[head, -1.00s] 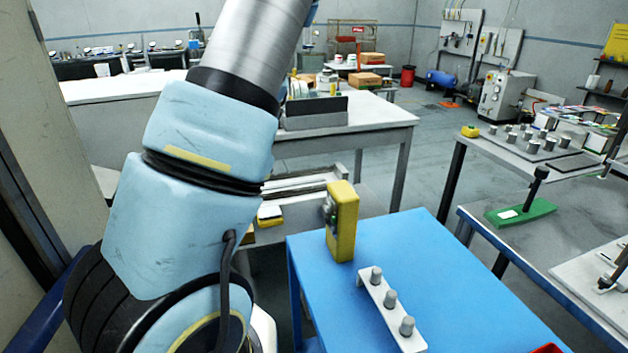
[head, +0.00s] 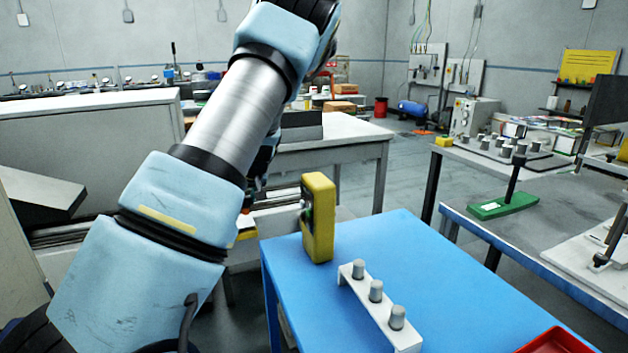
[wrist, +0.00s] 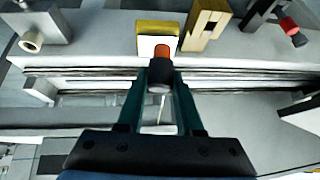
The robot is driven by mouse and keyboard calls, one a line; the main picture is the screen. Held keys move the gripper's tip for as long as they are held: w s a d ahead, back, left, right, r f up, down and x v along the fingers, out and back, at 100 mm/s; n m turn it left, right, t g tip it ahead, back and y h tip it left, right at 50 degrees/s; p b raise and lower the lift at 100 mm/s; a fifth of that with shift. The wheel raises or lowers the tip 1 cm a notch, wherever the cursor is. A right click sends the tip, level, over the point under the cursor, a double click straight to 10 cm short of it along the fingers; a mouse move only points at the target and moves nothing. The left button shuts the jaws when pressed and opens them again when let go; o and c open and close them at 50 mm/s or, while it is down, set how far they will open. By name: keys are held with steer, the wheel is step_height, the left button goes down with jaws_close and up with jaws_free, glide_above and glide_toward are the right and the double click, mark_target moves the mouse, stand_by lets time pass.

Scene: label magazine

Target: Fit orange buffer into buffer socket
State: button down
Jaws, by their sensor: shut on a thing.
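In the wrist view my gripper (wrist: 160,84) is shut on the orange buffer (wrist: 162,49), gripping it at its dark lower end. Its orange end points away from me, toward a white block with a yellow top (wrist: 157,29). The buffer overlaps this block in the picture, and I cannot tell whether they touch. No opening shows clearly in the block, so I cannot tell whether it is the buffer socket. In the head view the gripper and buffer are hidden behind my arm.
Along the ledge in the wrist view stand a slotted wooden-looking block (wrist: 207,20), a grey block with a cream ring (wrist: 45,22) and a red-tipped dark part (wrist: 289,26). Rails cross below them. In the head view, a blue table (head: 300,290) bears a yellow box (head: 319,220) and a pegged white bracket (head: 378,300).

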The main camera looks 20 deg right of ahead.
steer(key=w+d+m+t+h+p, duration=0.1)
steer(key=w+d, duration=0.4)
steer(key=d, duration=0.7)
steer(key=w+d+m+t+h, duration=0.1)
steer(key=w+d, duration=0.4)
steer(key=d, duration=0.6)
steer(key=shift+w+d+f+m+h+p, duration=0.25)
steer(key=shift+d+f+m+h+p, duration=0.2)
steer(key=shift+h, duration=0.25)
steer(key=shift+a+b, duration=0.1)
steer(key=shift+b, duration=0.2)
steer(key=shift+f+b, duration=1.95)
steer(key=shift+f, duration=0.95)
steer(key=shift+b, duration=0.55)
steer(key=shift+f+b, duration=0.85)
steer(key=shift+f, duration=0.3)
steer(key=shift+f, duration=0.2)
